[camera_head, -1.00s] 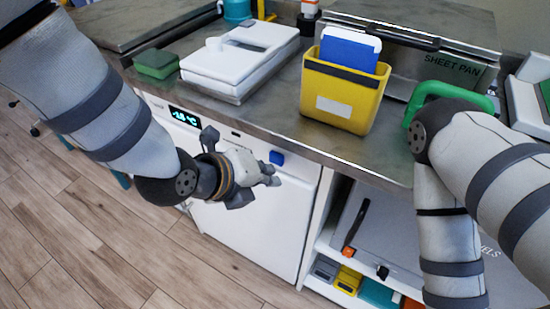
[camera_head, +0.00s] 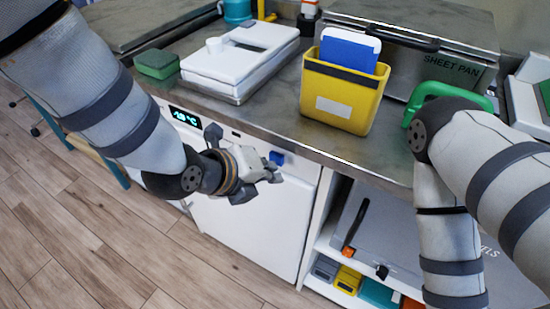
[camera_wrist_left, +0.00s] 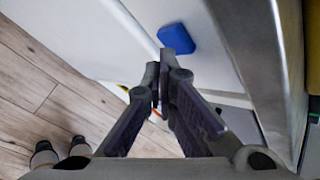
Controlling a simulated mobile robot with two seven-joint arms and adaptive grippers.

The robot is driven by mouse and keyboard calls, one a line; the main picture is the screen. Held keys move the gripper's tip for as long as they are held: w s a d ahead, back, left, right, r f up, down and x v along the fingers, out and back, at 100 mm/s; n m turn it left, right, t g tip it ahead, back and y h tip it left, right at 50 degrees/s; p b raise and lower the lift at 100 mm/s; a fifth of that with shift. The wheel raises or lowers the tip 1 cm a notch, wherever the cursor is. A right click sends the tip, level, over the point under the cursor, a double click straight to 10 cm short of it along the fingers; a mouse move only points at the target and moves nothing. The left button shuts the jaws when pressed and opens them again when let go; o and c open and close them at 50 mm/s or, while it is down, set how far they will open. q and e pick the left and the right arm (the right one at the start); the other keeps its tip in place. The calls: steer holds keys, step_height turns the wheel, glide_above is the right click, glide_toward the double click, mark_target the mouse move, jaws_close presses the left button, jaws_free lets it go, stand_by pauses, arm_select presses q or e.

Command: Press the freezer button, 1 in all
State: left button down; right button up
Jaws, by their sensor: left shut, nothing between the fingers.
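The freezer (camera_head: 250,215) is a white front under the counter, with a lit display (camera_head: 185,117) at its upper left. The freezer button is a small blue block (camera_head: 277,158) on its upper edge; in the left wrist view the blue button (camera_wrist_left: 177,38) shows just beyond the fingertips. My left gripper (camera_head: 272,173) is shut and empty, its tips close to the button. In the left wrist view the left gripper (camera_wrist_left: 164,62) appears just below the button; I cannot tell whether it touches. My right gripper is not in view; only my right arm shows.
An open shelf (camera_head: 335,245) is right of the freezer. The floor in front is clear.

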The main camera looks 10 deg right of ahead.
arm_select(q)
steer(key=shift+w+d, duration=0.3)
steer(key=shift+w, duration=0.05)
stand_by(0.7)
steer(key=shift+a, duration=0.1)
steer(key=shift+s+a+p, duration=0.35)
steer(key=shift+s+a, duration=0.1)
steer(key=shift+s, duration=0.25)
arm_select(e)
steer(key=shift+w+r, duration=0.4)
arm_select(q)
steer(key=s+a, duration=0.1)
steer(key=s, duration=0.1)
steer(key=s+a+p, duration=0.1)
steer(key=s+a, duration=0.1)
steer(key=shift+p, duration=0.3)
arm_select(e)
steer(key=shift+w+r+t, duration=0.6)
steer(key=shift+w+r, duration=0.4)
